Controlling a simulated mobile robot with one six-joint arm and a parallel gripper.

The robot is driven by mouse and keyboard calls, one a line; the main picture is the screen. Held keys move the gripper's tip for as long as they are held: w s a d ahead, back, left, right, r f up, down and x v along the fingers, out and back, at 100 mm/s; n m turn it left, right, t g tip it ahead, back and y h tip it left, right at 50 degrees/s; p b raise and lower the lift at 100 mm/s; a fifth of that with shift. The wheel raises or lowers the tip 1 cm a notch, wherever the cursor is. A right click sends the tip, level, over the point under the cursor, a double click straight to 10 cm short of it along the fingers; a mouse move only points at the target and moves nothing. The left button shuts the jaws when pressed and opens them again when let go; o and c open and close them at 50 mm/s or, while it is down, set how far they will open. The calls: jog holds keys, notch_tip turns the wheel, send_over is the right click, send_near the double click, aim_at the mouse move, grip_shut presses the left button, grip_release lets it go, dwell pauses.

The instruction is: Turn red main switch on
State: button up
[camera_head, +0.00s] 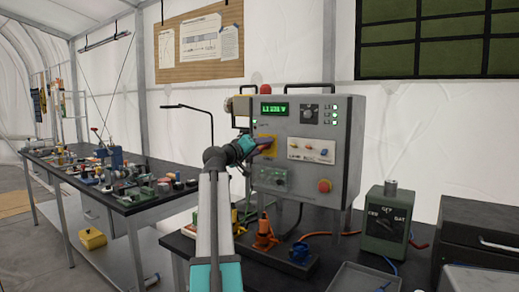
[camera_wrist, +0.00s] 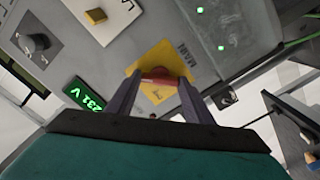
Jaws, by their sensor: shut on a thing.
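The red main switch (camera_wrist: 157,78) sits on a yellow plate (camera_wrist: 168,57) marked MAIN in the wrist view. My gripper (camera_wrist: 156,88) has its two dark fingers on either side of the red handle, shut on it. In the head view my gripper (camera_head: 262,146) reaches the left side of the grey control panel (camera_head: 345,172), in front of the yellow plate. The arm and gripper hide most of the switch there. The switch's exact turn position is hard to tell.
The panel's green display (camera_head: 274,108) is lit, and several small green lamps (camera_head: 335,115) glow. A red round button (camera_head: 324,186) is at the lower right. An orange jack (camera_head: 265,235) and a green box (camera_head: 388,222) stand on the bench.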

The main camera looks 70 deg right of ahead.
jog(key=shift+w+r, duration=0.1)
jog(key=shift+w, duration=0.05)
jog(key=o, duration=1)
jog(key=shift+d, duration=0.1)
jog(key=shift+o, duration=0.2)
jog(key=v, duration=1.4)
jog(key=shift+p, duration=0.3)
